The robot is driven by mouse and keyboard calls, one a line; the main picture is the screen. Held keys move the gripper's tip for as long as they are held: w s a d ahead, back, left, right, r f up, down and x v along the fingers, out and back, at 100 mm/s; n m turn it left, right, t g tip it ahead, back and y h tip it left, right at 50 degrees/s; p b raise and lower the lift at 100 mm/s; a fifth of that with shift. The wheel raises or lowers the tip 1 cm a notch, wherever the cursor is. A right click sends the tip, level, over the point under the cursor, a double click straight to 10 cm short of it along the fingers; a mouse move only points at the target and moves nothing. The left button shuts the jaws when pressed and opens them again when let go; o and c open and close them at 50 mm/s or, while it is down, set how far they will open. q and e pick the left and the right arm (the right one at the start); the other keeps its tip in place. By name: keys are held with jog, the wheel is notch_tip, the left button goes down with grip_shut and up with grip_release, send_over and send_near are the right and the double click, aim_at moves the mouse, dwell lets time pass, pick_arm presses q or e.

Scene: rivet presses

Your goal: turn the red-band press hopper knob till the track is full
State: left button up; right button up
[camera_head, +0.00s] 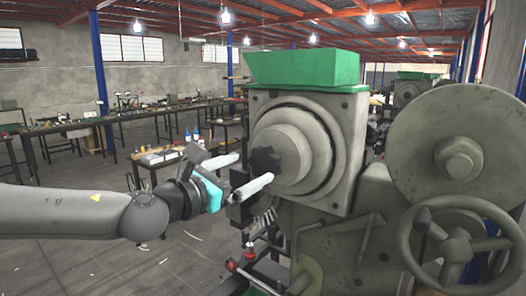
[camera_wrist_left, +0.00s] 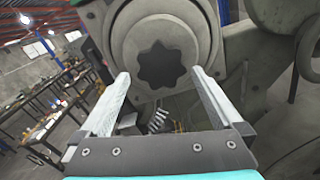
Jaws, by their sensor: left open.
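A dark star-shaped knob (camera_head: 265,161) sits at the centre of the round grey disc on the front of the press (camera_head: 347,150). It also shows in the left wrist view (camera_wrist_left: 166,67), ahead of the fingertips and between their lines. A green hopper (camera_head: 303,67) tops the press. My left gripper (camera_head: 256,171) is open, its two pale fingers pointing at the knob from the left. In the left wrist view nothing is between the fingers (camera_wrist_left: 162,88). I cannot make out a red band or the track's filling. My right gripper is not in view.
A large handwheel (camera_head: 457,247) and a round flywheel (camera_head: 447,150) stand at the right of the press. A red-topped lever (camera_head: 231,266) stands low in front. Workbenches (camera_head: 60,128) with tools line the left, with open floor before them.

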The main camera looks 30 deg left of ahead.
aim_at(262, 162)
pick_arm(q)
jog(key=w+p, duration=0.1)
jog(key=w, duration=0.1)
jog(key=w+p, duration=0.1)
jog(key=w, duration=0.1)
jog(key=shift+w+d+r+p, duration=0.1)
jog(key=shift+w+d+p, duration=0.1)
jog(key=shift+p, duration=0.2)
jog(key=shift+w+p, duration=0.35)
jog(key=shift+w, duration=0.5)
jog(key=c, duration=1.1)
